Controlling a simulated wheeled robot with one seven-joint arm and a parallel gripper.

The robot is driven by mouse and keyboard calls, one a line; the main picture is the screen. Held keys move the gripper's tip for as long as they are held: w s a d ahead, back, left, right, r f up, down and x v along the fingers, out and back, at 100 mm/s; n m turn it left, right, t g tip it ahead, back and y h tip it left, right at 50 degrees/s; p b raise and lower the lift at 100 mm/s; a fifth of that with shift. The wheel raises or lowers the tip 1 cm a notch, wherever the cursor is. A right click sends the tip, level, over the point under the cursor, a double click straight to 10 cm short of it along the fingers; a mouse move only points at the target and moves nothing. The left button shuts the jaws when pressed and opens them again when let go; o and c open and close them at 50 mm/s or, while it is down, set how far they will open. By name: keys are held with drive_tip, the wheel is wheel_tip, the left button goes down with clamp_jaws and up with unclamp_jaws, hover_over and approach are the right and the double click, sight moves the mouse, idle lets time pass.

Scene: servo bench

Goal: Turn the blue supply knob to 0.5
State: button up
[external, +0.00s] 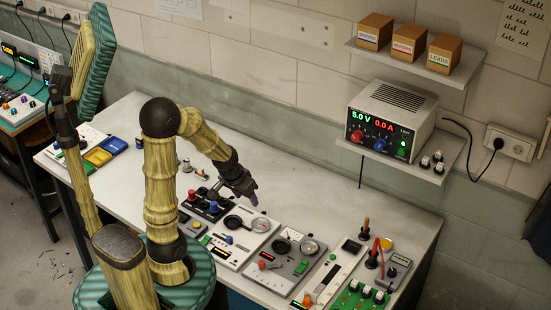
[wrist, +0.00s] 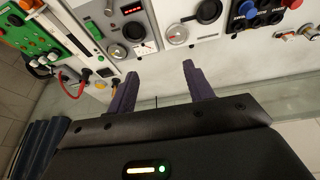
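The power supply (external: 392,112) stands on a wall shelf at the right of the external view. Its display reads 5.0 V in green and 0.0 A in red. The blue supply knob (external: 380,145) is on its front, right of a red knob (external: 357,136); its pointer is too small to read. My gripper (external: 253,199) is above the bench panels, well left of and below the supply. In the wrist view my gripper (wrist: 158,84) is open, with nothing between its two fingers. The supply is not in the wrist view.
Several instrument panels line the bench's front, including a white dial panel (external: 247,238) below my gripper. The bench top (external: 310,215) is mostly clear toward the wall. Several small boxes sit on an upper shelf (external: 425,58). A black cable (external: 472,142) runs from the supply's right to a wall socket (external: 512,143).

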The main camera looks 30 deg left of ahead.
drive_tip(key=w+d+r+m+t+h, duration=0.1)
drive_tip(key=w+d+r+t, duration=0.3)
drive_tip(key=w+d, duration=0.45)
drive_tip(key=w+d+r+m+t+h, duration=0.15)
drive_tip(key=w+d+r+t, duration=0.3)
drive_tip(key=d, duration=0.65)
drive_tip(key=s+d+r+n+t+y, duration=0.3)
drive_tip(key=d+r+t, duration=0.2)
drive_tip(key=d, duration=0.5)
drive_tip(key=shift+d+r, duration=0.25)
drive_tip(key=shift+r, duration=0.05)
drive_tip(key=shift+t, duration=0.25)
drive_tip(key=shift+w, duration=0.1)
drive_tip(key=p, duration=0.7)
approach(378, 147)
drive_tip(key=w, duration=0.9)
drive_tip(key=shift+w, duration=0.2)
